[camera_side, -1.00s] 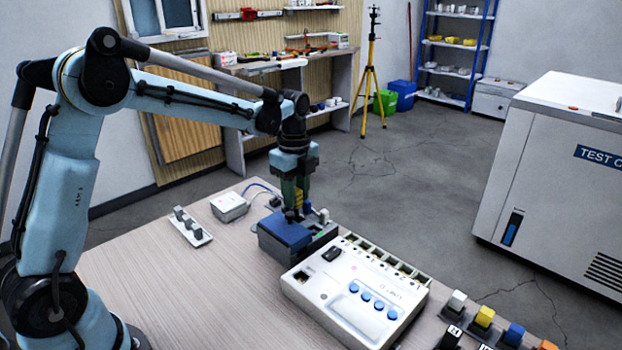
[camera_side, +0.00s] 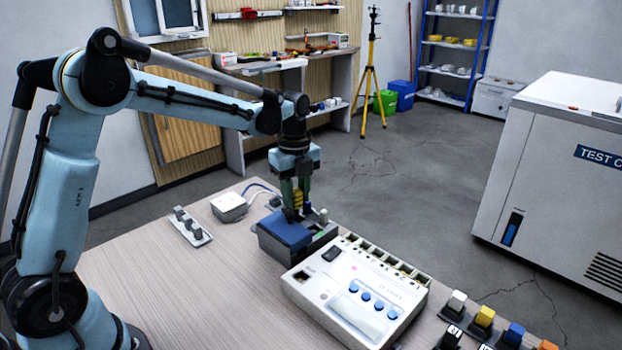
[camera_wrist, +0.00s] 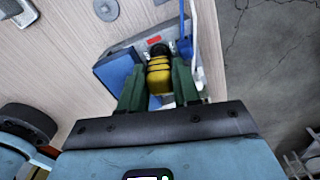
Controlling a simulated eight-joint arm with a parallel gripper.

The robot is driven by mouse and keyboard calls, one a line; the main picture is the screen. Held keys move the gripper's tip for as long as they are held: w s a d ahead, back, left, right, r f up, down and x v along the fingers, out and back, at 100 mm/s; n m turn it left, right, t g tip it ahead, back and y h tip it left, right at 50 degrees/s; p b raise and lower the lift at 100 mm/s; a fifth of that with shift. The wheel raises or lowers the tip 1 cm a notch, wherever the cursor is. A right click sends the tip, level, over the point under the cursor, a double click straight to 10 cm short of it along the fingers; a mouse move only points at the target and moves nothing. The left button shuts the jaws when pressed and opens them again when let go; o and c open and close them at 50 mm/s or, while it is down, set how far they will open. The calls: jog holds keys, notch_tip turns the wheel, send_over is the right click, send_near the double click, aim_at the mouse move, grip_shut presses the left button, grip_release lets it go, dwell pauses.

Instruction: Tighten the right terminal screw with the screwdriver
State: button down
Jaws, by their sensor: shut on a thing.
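My gripper (camera_side: 299,200) is shut on a yellow and black screwdriver (camera_side: 298,197), which stands between the green fingers. In the wrist view the screwdriver handle (camera_wrist: 158,72) is clasped between the two fingers (camera_wrist: 158,85). The gripper is over a grey tray (camera_side: 318,240) with a blue part (camera_side: 284,232) on its near side. The screwdriver's tip is hidden, so I cannot tell whether it still sits in the tray. A small white box with wires (camera_side: 229,206) lies behind and left of the tray. I cannot make out the terminal screws on it.
A white device with blue buttons (camera_side: 352,295) stands close in front of the tray. A strip with grey pegs (camera_side: 190,226) lies at left. Coloured blocks (camera_side: 483,316) line the near right edge. The table's front left is clear.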

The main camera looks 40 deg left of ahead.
jog(key=m, duration=0.9)
jog(key=shift+m, duration=0.3)
jog(key=shift+c, duration=2.4)
grip_release()
